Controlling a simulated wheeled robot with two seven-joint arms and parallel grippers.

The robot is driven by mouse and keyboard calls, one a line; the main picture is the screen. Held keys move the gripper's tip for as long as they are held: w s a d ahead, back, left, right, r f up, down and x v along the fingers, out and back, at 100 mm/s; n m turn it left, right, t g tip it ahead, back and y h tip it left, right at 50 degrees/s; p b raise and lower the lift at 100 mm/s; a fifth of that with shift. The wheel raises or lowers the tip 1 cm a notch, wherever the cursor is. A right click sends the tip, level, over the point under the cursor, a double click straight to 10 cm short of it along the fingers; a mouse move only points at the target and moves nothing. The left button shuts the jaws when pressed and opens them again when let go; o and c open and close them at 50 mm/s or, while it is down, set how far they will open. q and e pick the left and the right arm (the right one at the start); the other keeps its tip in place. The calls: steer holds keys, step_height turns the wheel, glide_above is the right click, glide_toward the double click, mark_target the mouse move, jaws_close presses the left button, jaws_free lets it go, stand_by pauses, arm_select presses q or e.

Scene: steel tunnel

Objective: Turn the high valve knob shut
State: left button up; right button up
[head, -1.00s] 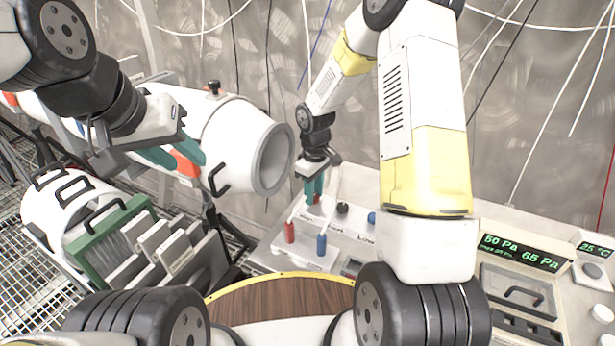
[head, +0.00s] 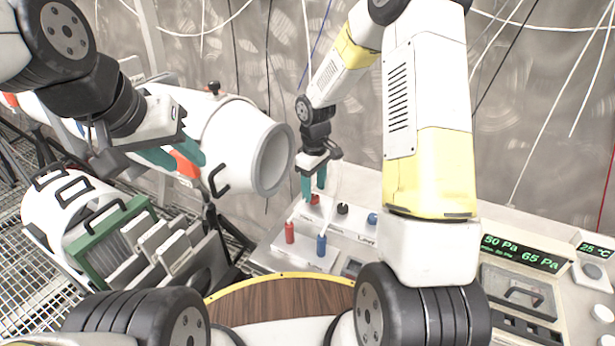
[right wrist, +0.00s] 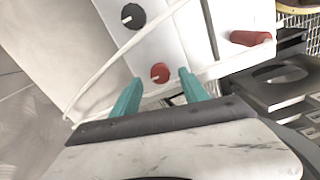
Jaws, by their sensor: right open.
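A small red knob (head: 314,199) sits on the white control panel (head: 330,228), in a row with a black knob (head: 343,208) and a blue knob (head: 372,218). The labels are too small to read, so I cannot tell which is the high valve. My right gripper (head: 313,192) is open just above the red knob. In the right wrist view the red knob (right wrist: 160,73) shows between and slightly beyond the teal fingertips (right wrist: 161,74), with the black knob (right wrist: 131,16) farther up. My left gripper (head: 188,160) is open and empty in front of the white cylinder (head: 245,145).
A red lever (head: 290,232) and a blue lever (head: 321,245) stand on the panel nearer me. A thin white cable crosses close to the right gripper. A pressure display (head: 520,252) is at right. A rack with a green frame (head: 105,232) stands at left.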

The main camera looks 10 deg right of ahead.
step_height(320, 180, up, 6)
steer(key=shift+f, duration=0.1)
stand_by(0.4)
step_height(320, 180, up, 8)
steer(key=m+t, duration=0.1)
steer(key=m, duration=0.1)
glide_above(314, 196)
steer(key=s+d, duration=0.2)
steer(key=s, duration=0.2)
steer(key=s+r+m+t+y, duration=0.1)
steer(key=s+r+m+t, duration=0.1)
steer(key=s+r, duration=0.5)
steer(key=s+d+r+m+t+y, duration=0.1)
steer(key=s+r+m+t, duration=0.2)
steer(key=s+r, duration=0.3)
steer(key=s+m, duration=0.1)
steer(key=s, duration=0.4)
steer(key=shift+s+d+r+m, duration=0.2)
steer(key=shift+s+r+m, duration=0.1)
steer(key=shift+r, duration=0.05)
